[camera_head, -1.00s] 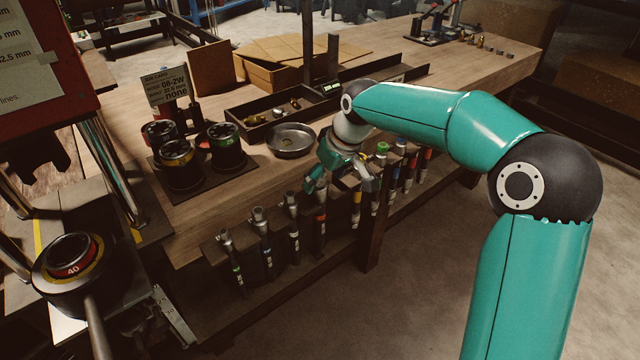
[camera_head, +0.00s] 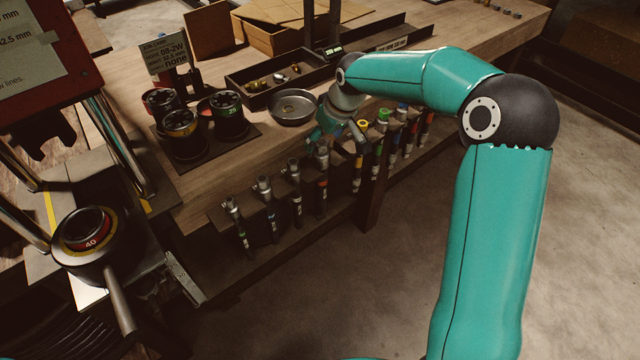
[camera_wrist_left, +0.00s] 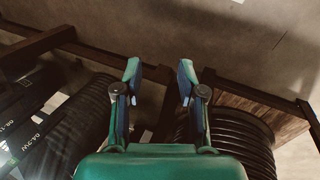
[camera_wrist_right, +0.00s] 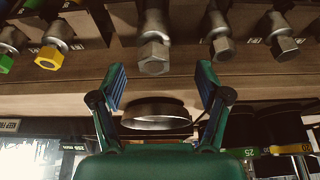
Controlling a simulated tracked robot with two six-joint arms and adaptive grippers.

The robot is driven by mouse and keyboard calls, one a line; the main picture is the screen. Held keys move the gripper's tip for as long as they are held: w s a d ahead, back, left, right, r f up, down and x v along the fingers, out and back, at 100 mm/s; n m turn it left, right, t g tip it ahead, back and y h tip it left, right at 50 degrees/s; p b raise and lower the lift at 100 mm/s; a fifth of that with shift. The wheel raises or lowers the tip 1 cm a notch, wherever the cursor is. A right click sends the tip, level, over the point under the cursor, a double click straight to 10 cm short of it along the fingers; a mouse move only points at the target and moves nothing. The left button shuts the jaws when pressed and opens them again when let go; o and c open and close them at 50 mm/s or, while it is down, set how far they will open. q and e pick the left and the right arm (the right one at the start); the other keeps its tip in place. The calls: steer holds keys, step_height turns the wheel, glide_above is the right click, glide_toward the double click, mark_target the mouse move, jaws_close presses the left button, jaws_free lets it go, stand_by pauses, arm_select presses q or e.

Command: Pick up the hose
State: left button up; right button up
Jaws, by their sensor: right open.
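Several short dark hoses with metal end fittings and coloured bands hang in a rack along the bench's front edge; one is the silver-ended hose (camera_head: 322,188). My right gripper (camera_head: 338,135) is just above the rack, close to the hose tops. In the right wrist view the right gripper (camera_wrist_right: 161,86) is open and empty. A silver hex fitting (camera_wrist_right: 154,52) sits beyond the gap between its fingers, apart from them. My left gripper (camera_wrist_left: 159,75) is open and empty, above black coiled hose (camera_wrist_left: 232,135). It cannot be made out in the head view.
A round metal dish (camera_head: 293,106) stands on the bench behind the right gripper. Black die sets (camera_head: 180,135) stand on a dark mat to its left, and a parts tray (camera_head: 265,88) lies behind. The crimper (camera_head: 90,240) is at the left. The floor at right is clear.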

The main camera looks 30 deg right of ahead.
mark_target(323, 143)
steer(key=shift+d+p+x, duration=0.2)
steer(key=shift+p+x, duration=0.15)
steer(key=shift+x, duration=0.95)
steer(key=shift+d+p+x, duration=0.2)
steer(key=shift+p+x, duration=0.15)
steer(key=shift+x, duration=1)
steer(key=shift+s, duration=0.15)
steer(key=c, duration=1.2)
steer(key=shift+c, duration=0.8)
steer(key=shift+r, duration=0.15)
